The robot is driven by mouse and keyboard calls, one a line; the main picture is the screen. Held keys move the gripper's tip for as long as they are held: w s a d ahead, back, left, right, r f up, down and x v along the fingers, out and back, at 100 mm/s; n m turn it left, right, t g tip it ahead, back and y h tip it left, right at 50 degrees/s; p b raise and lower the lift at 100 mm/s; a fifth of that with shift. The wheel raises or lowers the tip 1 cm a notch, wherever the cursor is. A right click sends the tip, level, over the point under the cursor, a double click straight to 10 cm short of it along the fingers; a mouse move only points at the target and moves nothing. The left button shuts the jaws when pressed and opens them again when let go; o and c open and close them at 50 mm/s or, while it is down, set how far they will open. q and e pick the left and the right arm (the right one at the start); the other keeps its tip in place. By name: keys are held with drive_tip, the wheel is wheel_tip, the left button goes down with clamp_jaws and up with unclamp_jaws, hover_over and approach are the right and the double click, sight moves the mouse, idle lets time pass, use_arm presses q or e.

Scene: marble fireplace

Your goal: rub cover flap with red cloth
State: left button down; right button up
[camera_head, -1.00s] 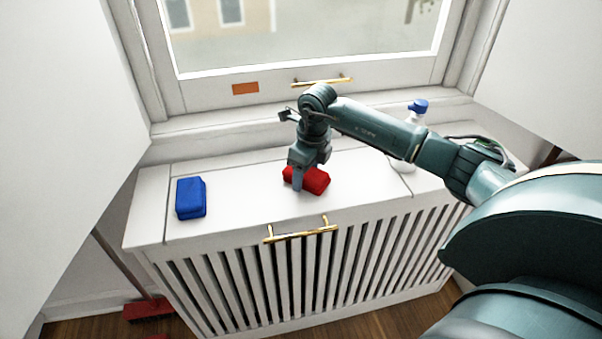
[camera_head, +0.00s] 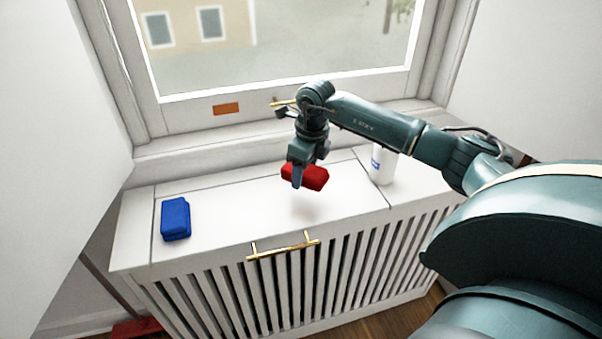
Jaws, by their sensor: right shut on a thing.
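The red cloth (camera_head: 312,178) is a folded block in my right gripper (camera_head: 298,178), which is shut on it. It is above the white cover flap (camera_head: 255,205), with a faint shadow below, so it looks lifted clear of the surface. The flap is the flat white top of the slatted radiator cover, with a gold handle (camera_head: 283,246) at its front edge. My right arm reaches in from the right. My left gripper is not in view.
A blue folded cloth (camera_head: 175,219) lies at the left end of the cover top. A white bottle (camera_head: 382,165) stands at the right, partly hidden by my arm. The window (camera_head: 290,40) with an orange label (camera_head: 226,109) is behind. The middle of the top is clear.

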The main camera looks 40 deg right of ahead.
drive_tip(key=shift+r+p, duration=0.7)
drive_tip(key=shift+r, duration=0.75)
